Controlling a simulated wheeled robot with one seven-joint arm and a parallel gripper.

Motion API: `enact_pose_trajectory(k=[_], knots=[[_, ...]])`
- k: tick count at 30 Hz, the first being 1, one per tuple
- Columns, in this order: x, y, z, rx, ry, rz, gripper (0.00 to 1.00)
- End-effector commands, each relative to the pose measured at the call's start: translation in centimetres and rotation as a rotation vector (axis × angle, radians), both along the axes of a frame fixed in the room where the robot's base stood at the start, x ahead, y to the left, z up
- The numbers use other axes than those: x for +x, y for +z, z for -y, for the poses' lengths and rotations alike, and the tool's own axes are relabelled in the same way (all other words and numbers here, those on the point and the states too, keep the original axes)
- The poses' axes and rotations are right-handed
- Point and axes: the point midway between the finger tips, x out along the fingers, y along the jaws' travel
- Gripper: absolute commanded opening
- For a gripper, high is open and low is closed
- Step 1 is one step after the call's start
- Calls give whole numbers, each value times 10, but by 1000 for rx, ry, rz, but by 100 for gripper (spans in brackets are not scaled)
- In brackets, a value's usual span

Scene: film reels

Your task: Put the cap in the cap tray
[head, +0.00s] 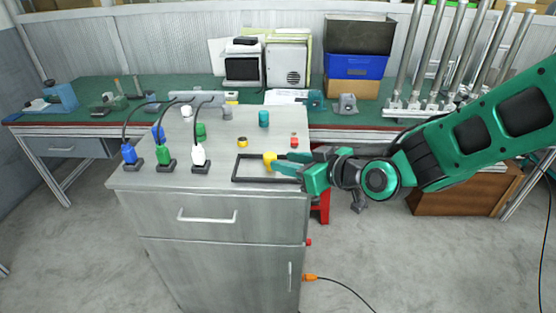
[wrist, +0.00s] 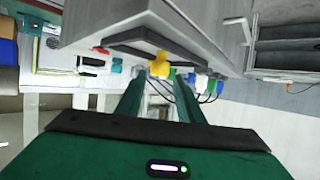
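A yellow cap (head: 269,160) is at the tips of my gripper (head: 274,163), over the dark-rimmed cap tray (head: 235,170) on the grey cabinet top. The cap (wrist: 158,63) also shows between the fingertips of my gripper (wrist: 160,76) in the wrist view. The fingers appear closed on its sides, though the contact is small in view. The tray (wrist: 160,47) is just beyond the cap there. I cannot tell whether the cap touches the tray floor. My fingers cover part of the tray's right side in the head view.
A yellow ring-shaped piece (head: 242,142), a red piece (head: 294,142) and a teal cylinder (head: 264,119) stand behind the tray. Blue (head: 128,154), green (head: 164,155) and white (head: 198,155) cabled plugs stand to its left. A green-topped workbench (head: 85,92) runs behind.

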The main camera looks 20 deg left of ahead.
Motion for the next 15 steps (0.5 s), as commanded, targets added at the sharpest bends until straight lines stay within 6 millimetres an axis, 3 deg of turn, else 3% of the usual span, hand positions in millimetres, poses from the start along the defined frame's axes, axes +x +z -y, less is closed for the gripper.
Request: enact_pose_trajectory(k=[6,15], knots=[[-15,13,27,0,-3,1,34],[-22,18,37,0,0,0,34]])
